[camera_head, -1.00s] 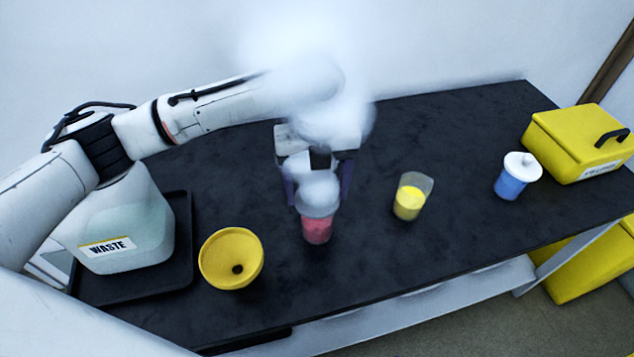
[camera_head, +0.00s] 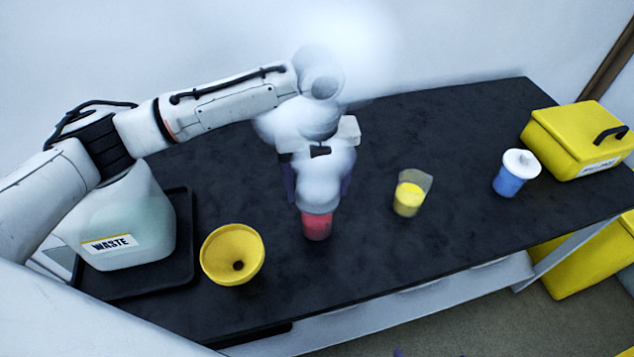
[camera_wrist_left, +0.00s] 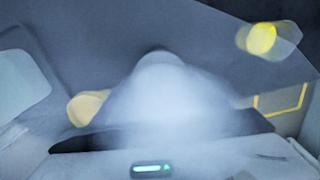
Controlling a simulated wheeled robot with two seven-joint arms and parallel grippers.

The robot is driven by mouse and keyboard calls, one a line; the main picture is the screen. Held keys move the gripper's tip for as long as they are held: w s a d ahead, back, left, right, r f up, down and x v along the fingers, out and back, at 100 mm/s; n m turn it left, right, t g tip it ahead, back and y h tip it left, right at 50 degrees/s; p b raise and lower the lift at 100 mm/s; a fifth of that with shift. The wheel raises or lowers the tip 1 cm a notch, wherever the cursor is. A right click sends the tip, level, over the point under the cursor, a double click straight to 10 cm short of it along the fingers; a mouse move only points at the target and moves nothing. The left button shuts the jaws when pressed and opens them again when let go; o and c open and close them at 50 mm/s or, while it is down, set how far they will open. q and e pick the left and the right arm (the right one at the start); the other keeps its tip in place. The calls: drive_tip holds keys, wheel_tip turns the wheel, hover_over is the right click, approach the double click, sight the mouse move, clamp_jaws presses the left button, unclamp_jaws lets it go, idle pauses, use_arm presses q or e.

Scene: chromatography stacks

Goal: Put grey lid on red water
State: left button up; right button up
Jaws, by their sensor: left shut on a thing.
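The red water (camera_head: 317,228) is in a clear cup on the black bench, left of centre, in the head view. White vapour covers the cup's upper part and rim. My left gripper (camera_head: 319,190) is just above and behind the cup, pointing down, with its purple-blue fingers on either side of the vapour. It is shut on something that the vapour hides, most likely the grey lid. I cannot tell whether this touches the cup. In the left wrist view, white blur covers the space between the fingers. Small purple specks at the head view's bottom edge may be my right gripper's tips (camera_head: 398,352).
A yellow funnel (camera_head: 231,254) and a waste container (camera_head: 125,225) on a black tray (camera_head: 182,255) stand left. A yellow-liquid cup (camera_head: 409,197), a white-lidded blue cup (camera_head: 509,178) and a yellow box (camera_head: 575,140) stand right. Bench between the cups is clear.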

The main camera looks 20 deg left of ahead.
use_arm(q)
drive_tip(key=shift+f, duration=0.1)
drive_tip(key=shift+f, duration=0.65)
drive_tip(key=shift+f, duration=0.2)
drive_tip(key=shift+f, duration=0.25)
drive_tip(key=o, duration=1.4)
drive_tip(key=shift+c, duration=0.2)
drive_tip(key=shift+r, duration=3.5)
